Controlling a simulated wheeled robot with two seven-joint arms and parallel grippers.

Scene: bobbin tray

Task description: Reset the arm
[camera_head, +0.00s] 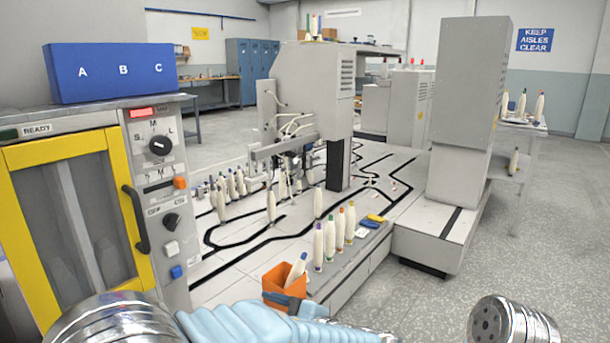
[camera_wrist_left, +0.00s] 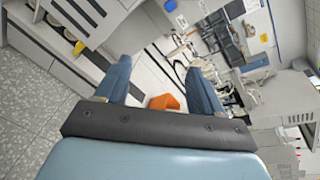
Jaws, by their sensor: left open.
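My left arm reaches in at the bottom of the head view in a light blue sleeve. Its left gripper (camera_head: 283,284) is by an orange container (camera_head: 285,272) at the near edge of the platform. In the left wrist view the gripper (camera_wrist_left: 165,75) has two blue fingers spread well apart, with nothing clamped between them. Orange (camera_wrist_left: 163,102) shows between the fingers close to the palm; I cannot tell whether it touches them. A metal link of mine is at the lower right of the head view, but my right gripper is not shown.
Several white bobbins with coloured tips (camera_head: 330,238) stand along the platform edge. A yellow-framed machine (camera_head: 60,150) with a blue A B C box (camera_head: 108,72) stands left. A grey column (camera_head: 465,110) stands right.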

